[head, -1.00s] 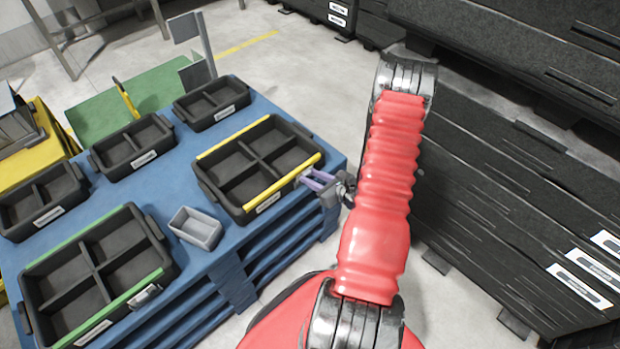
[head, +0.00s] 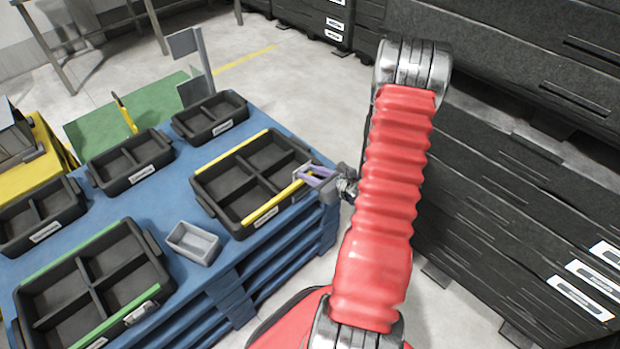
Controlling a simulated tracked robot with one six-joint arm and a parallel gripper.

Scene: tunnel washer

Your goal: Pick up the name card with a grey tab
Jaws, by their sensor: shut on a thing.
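My gripper (head: 303,174), with purple fingers, is at the right end of the yellow-edged tray (head: 218,214). It is shut on a small pale grey piece (head: 297,173) at its fingertips, which looks like the name card. The tab is too small to make out, and the fingers hide part of the piece. The gripper covers the right end of the tray's yellow front strip. I cannot tell whether the piece touches the tray.
The blue stand (head: 230,283) also carries a green-edged tray (head: 150,262) with a greyish clip-like piece (head: 140,313), a small grey box (head: 195,243) and several black bins. Black crates (head: 500,200) stand close on the right.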

